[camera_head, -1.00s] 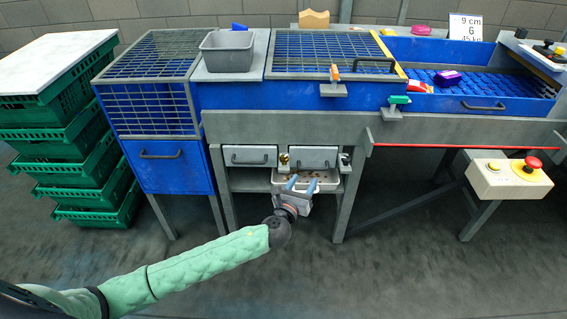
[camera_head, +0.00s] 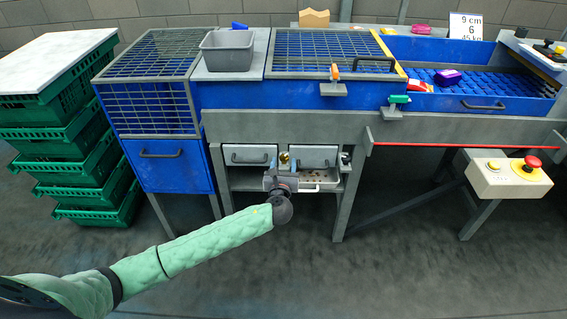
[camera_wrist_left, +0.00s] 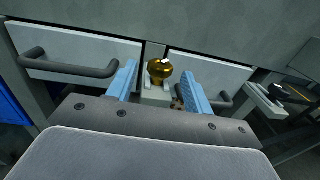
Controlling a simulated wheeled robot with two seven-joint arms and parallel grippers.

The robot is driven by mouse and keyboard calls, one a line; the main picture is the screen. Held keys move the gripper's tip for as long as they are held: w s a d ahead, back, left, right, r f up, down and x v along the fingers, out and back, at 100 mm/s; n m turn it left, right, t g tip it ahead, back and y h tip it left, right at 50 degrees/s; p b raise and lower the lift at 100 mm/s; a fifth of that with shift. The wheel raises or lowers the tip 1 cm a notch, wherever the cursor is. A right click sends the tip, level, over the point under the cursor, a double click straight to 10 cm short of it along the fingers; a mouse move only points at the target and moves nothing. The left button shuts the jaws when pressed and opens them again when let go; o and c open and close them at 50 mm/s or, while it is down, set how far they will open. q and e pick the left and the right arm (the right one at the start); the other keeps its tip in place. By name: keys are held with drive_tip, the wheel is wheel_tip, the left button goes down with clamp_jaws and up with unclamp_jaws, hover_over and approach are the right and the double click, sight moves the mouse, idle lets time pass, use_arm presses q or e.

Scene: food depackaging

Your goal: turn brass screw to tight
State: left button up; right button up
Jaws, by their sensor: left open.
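The brass screw (camera_wrist_left: 160,70) is a round gold knob on a small grey block between two drawer fronts. It also shows in the head view (camera_head: 284,157), just above my left gripper. My left gripper (camera_wrist_left: 161,80) has its two light blue fingers apart, one on each side of the screw in the wrist view. I cannot tell whether the fingers touch it. In the head view the left gripper (camera_head: 279,172) is in front of the drawers, and its fingers are mostly hidden. My right gripper is not in view.
Drawers with dark handles flank the screw, the left one (camera_head: 249,155) and the right one (camera_head: 314,157). A tray (camera_head: 327,188) with small bits sits below. A grey beam (camera_head: 380,127) runs above. A control box with a red button (camera_head: 532,162) stands at right.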

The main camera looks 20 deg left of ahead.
use_arm(q)
drive_tip(key=shift+w+a, duration=0.1)
drive_tip(key=shift+w, duration=0.4)
drive_tip(key=c, duration=1)
drive_tip(key=shift+o, duration=0.2)
